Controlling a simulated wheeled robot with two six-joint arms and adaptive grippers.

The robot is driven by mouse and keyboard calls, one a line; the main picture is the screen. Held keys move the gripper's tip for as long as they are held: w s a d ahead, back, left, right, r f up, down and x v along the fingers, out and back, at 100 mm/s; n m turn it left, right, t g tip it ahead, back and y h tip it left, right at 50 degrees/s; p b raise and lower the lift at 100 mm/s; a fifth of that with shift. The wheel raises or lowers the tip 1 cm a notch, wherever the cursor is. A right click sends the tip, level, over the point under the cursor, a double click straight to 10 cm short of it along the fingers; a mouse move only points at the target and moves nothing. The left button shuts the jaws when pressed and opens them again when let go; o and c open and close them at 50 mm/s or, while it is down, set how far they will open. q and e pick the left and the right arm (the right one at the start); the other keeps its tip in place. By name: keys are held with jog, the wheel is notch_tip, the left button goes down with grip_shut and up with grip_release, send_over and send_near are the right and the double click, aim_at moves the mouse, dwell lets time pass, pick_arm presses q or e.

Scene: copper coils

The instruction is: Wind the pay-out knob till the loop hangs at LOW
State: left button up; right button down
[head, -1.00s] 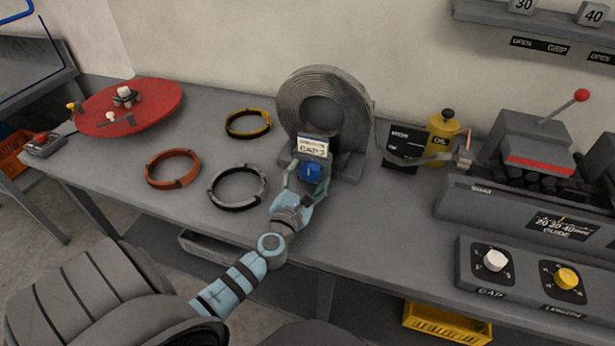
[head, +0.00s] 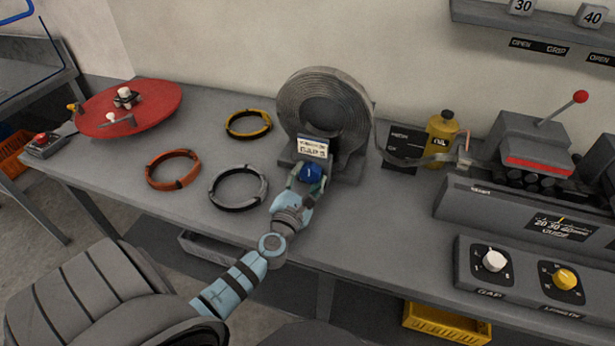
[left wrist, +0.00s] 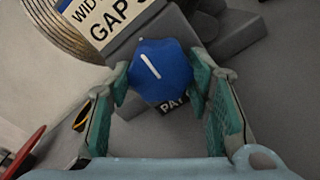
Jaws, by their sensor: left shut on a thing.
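The blue pay-out knob (head: 311,172) sits low on the front of the coil stand, below a white card. In the left wrist view the knob (left wrist: 158,72) shows a white line slanting from upper left to lower right. My left gripper (head: 308,179) is shut on the knob, one finger on each side. The metal strip (head: 425,159) leaves the coil (head: 290,105) on its right side and sags in a shallow loop to the machine. A dark board (head: 401,146) stands behind the loop; its marks are too small to read. My right gripper is not in view.
A yellow oil can (head: 441,130) stands beside the board. The machine (head: 520,205) with a red-knobbed lever fills the right side. Orange, grey and yellow-black rings (head: 172,169) lie left of the coil, near a red disc (head: 155,101). The bench front is clear.

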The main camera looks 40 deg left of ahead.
pick_arm(q)
jog(key=m+p, duration=0.2)
jog(key=m, duration=0.2)
jog(key=shift+m, duration=0.3)
jog(key=m+p, duration=0.2)
jog(key=m, duration=0.1)
jog(key=shift+s+m+p, duration=0.1)
jog(key=shift+m+p, duration=0.25)
jog(key=shift+m, duration=0.85)
jog(key=o, duration=1.1)
jog(key=shift+o, duration=0.2)
jog(key=v, duration=1.2)
jog(key=shift+r, duration=0.1)
